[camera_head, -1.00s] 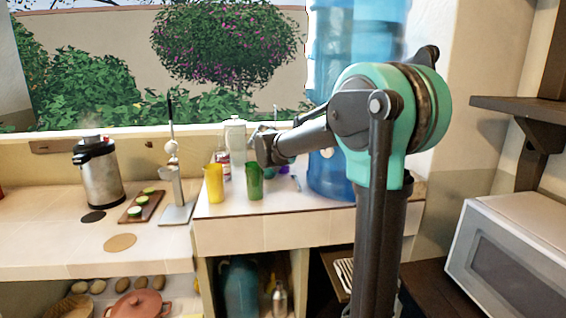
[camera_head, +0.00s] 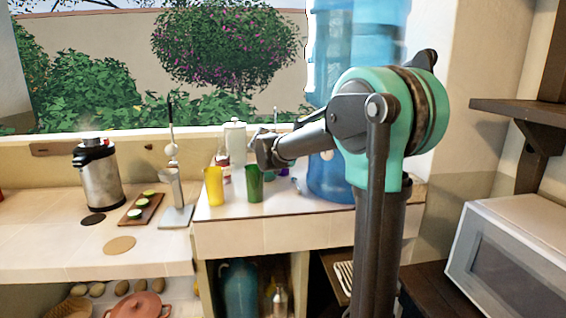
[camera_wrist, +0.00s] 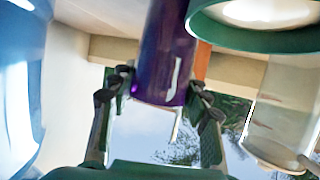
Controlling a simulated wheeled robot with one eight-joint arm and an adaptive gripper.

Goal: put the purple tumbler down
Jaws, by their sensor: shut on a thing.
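The purple tumbler (camera_wrist: 166,52) is between the two fingers of my gripper (camera_wrist: 160,92) in the wrist view, which are shut on it. Its upper part runs out of that picture. In the head view, my gripper (camera_head: 267,150) is over the right part of the tiled counter (camera_head: 270,222), and the tumbler is mostly hidden behind my wrist and nearby things. I cannot tell whether its base touches the counter.
A green tumbler (camera_head: 254,185) and a yellow tumbler (camera_head: 213,187) stand near the counter's front. A white bottle (camera_head: 236,143) is behind them, and a big blue water bottle (camera_head: 331,178) stands close on the right. A green-rimmed round thing (camera_wrist: 262,42) is beside the purple tumbler.

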